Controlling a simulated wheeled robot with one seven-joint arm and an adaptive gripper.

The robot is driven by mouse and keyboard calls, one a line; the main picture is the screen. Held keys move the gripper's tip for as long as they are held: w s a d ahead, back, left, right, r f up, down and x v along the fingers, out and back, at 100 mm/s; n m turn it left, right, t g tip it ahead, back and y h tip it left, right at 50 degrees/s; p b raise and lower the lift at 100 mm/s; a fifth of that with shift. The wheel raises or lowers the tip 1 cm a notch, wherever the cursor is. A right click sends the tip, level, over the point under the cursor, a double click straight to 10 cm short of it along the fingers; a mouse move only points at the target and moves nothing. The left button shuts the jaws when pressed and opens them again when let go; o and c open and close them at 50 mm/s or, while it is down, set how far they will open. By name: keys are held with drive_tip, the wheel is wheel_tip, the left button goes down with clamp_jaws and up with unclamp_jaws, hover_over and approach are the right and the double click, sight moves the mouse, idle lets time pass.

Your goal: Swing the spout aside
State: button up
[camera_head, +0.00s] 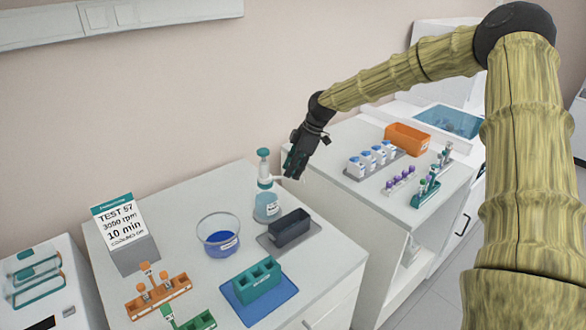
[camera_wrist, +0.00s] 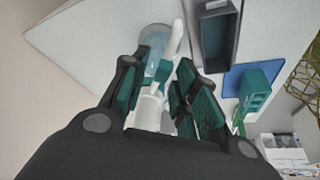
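A clear bottle of pale blue liquid (camera_head: 266,208) with a teal cap and pump top stands upright on the near bench. Its white spout (camera_head: 279,179) points right in the head view, towards my gripper (camera_head: 293,170). My gripper is low beside the bottle, at the spout's outer end. In the wrist view, my gripper (camera_wrist: 158,88) has its teal-padded fingers apart, one on each side of a white part of the dispenser (camera_wrist: 150,108). The bottle (camera_wrist: 154,55) shows beyond the fingertips. Whether the pads touch the white part is unclear.
A dark grey tray (camera_head: 289,229) stands just right of the bottle and a bowl of blue liquid (camera_head: 219,238) to its left. A teal rack (camera_head: 257,280) sits on a blue mat in front. A second bench holds white-blue bottles (camera_head: 370,160) and an orange bin (camera_head: 407,138).

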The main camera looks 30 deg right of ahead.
idle(0.3)
drive_tip(key=v, duration=1.2)
drive_tip(key=shift+d, duration=0.15)
drive_tip(key=shift+f, duration=0.1)
